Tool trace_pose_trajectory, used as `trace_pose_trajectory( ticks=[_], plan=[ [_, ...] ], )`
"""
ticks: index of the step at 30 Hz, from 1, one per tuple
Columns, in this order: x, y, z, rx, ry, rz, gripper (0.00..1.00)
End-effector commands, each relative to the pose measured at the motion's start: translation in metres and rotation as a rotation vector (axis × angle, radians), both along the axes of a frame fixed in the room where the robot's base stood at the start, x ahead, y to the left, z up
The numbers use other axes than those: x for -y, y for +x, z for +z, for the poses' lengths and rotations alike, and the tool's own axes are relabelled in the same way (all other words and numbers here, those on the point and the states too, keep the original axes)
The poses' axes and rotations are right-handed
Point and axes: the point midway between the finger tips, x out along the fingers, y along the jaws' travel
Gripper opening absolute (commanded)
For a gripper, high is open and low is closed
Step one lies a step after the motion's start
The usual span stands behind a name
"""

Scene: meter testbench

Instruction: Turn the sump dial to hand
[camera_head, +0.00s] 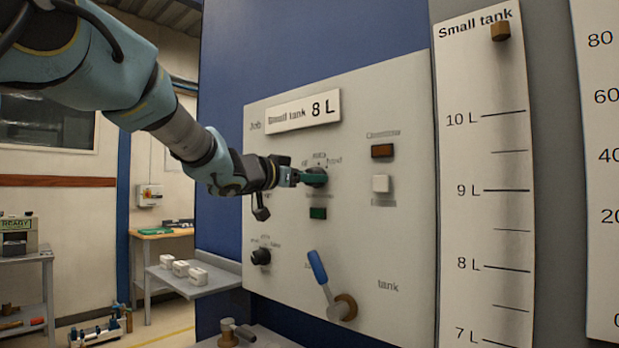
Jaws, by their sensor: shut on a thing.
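The dial (318,179) is a dark green knob on the upper middle of the light grey panel (350,230). Small position words stand in an arc above it; the right one seems to read hand, but the print is blurred. My gripper (302,177) reaches in from the left and is shut on this dial. The fingers cover the dial's left side, and I cannot tell which word it points at. The name under the dial is too small to read.
A black knob (261,256) and a blue-handled lever (325,278) sit lower. A shelf (215,281) with white blocks juts out left.

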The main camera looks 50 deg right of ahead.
Motion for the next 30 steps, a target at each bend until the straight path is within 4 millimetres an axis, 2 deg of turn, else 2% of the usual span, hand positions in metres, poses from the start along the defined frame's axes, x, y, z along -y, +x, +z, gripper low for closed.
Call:
trace_pose_trajectory(
  ticks=[1,12,23,30],
  plan=[
    [-0.0001,0.0000,0.0000,0.000,0.000,0.000,0.40],
    [-0.0001,0.0000,-0.0001,0.000,0.000,0.000,0.00],
    [-0.0002,-0.0001,-0.0006,0.050,-0.003,0.000,0.00],
    [-0.0003,-0.0005,-0.0016,0.200,-0.012,0.000,0.00]
  ],
)
